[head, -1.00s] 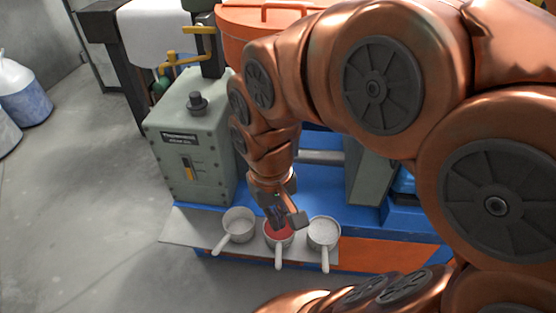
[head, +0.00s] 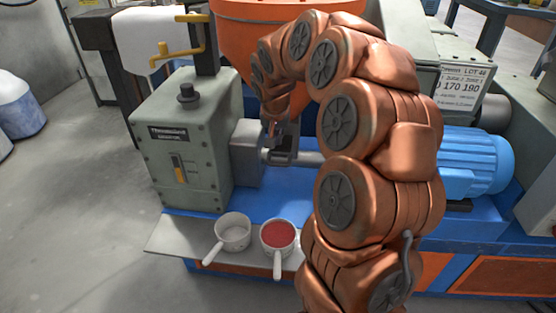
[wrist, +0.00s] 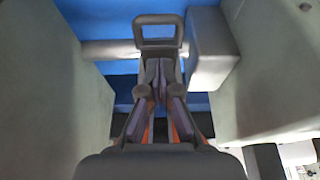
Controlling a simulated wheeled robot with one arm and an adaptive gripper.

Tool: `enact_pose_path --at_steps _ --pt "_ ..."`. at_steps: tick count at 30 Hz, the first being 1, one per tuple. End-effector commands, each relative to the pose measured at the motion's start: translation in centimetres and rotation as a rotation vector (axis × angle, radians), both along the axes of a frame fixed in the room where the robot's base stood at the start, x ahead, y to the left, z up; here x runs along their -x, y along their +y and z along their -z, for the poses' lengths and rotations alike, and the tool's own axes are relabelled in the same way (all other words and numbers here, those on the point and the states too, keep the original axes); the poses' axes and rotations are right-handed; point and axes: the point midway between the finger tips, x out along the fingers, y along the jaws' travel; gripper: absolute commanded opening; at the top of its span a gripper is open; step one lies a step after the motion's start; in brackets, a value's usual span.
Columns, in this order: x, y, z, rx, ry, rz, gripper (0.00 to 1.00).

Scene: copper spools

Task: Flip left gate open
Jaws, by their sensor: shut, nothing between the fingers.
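My copper arm reaches toward the grey-green machine (head: 185,150), and my gripper (head: 279,158) is beside the grey block (head: 248,150) on its right face. The wrist view shows my gripper (wrist: 158,72) with its fingers together and nothing between them. A dark grey rectangular loop (wrist: 158,18) lies just past the fingers; I cannot tell whether it belongs to the gripper or the machine. A grey block (wrist: 210,50) is close on the right. No part is clearly recognisable as the left gate; the fingertips' contact is unclear.
A white pan (head: 233,233) and a pan with red contents (head: 278,236) stand on the front shelf (head: 180,238). An orange hopper (head: 245,30) is behind my arm and a blue motor (head: 470,165) is to the right. Grey-green walls flank the gripper in the wrist view.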

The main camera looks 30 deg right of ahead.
Motion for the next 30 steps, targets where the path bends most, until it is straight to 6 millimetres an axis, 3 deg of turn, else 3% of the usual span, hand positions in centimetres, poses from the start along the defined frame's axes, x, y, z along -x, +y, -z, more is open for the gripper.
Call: enact_pose_path --at_steps 13,30 --pt "-0.2 -0.1 0.6 -0.001 0.002 0.0 0.0" --pt "-2.2 -1.8 8.3 -0.003 0.002 0.0 0.0"
